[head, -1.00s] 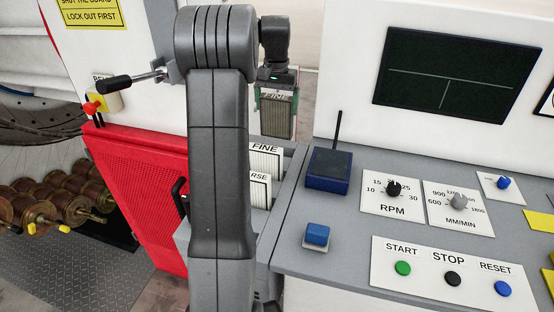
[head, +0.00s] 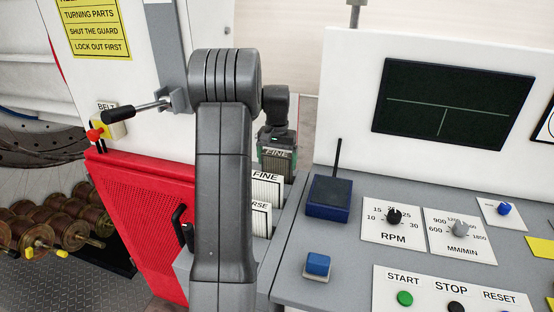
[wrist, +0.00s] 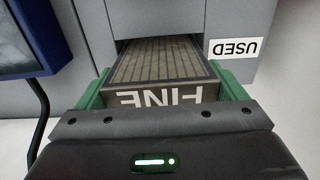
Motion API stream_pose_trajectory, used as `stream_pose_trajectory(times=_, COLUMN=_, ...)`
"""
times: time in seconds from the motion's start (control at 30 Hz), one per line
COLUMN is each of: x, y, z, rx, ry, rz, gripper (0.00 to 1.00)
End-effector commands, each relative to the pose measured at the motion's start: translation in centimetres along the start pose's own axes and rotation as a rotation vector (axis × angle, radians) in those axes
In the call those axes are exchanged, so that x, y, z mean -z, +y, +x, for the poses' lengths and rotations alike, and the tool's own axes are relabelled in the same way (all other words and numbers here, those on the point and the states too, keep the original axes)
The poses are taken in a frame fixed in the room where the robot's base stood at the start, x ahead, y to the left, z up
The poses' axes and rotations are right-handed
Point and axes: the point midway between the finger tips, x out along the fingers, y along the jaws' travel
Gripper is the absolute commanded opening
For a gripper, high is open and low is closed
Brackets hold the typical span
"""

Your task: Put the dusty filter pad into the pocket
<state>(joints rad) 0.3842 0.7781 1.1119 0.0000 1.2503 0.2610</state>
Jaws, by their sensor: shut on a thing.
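The dusty filter pad (wrist: 158,68) is a dark-framed block with brown-grey pleats and the word FINE on its near end. My gripper (wrist: 162,78) is shut on it, one green finger on each side. In the head view my gripper (head: 277,140) points down beyond the console, and the pad's labelled end (head: 277,154) shows below it. In the wrist view the pad's far end lies at the dark mouth of the pocket (wrist: 122,44), beside a USED label (wrist: 232,47). Its far end is hidden there; how deep it sits cannot be told.
Clean pads marked FINE (head: 266,186) and partly hidden RSE (head: 260,218) stand in a grey rack near my arm. A blue box with an antenna (head: 328,196) sits on the console to the right. A red perforated guard (head: 140,210) stands at left.

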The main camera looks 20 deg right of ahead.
Motion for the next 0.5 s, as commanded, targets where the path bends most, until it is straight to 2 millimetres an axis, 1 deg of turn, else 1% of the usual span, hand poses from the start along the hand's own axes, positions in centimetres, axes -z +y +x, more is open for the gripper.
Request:
stream_pose_trajectory(times=0.1, x=0.0, y=0.0, z=0.4, rx=0.000, ry=-0.001, rz=0.000, gripper=0.66)
stream_pose_trajectory(times=0.13, x=0.0, y=0.0, z=0.3, rx=0.000, ry=-0.001, rz=0.000, gripper=0.97)
stream_pose_trajectory(times=0.17, x=0.0, y=0.0, z=0.3, rx=0.000, ry=-0.001, rz=0.000, gripper=1.00)
stream_pose_trajectory(times=0.37, x=0.0, y=0.0, z=0.2, rx=0.000, ry=-0.001, rz=0.000, gripper=1.00)
stream_pose_trajectory(times=0.5, x=0.1, y=0.0, z=-0.7, rx=0.001, ry=0.002, rz=0.000, gripper=1.00)
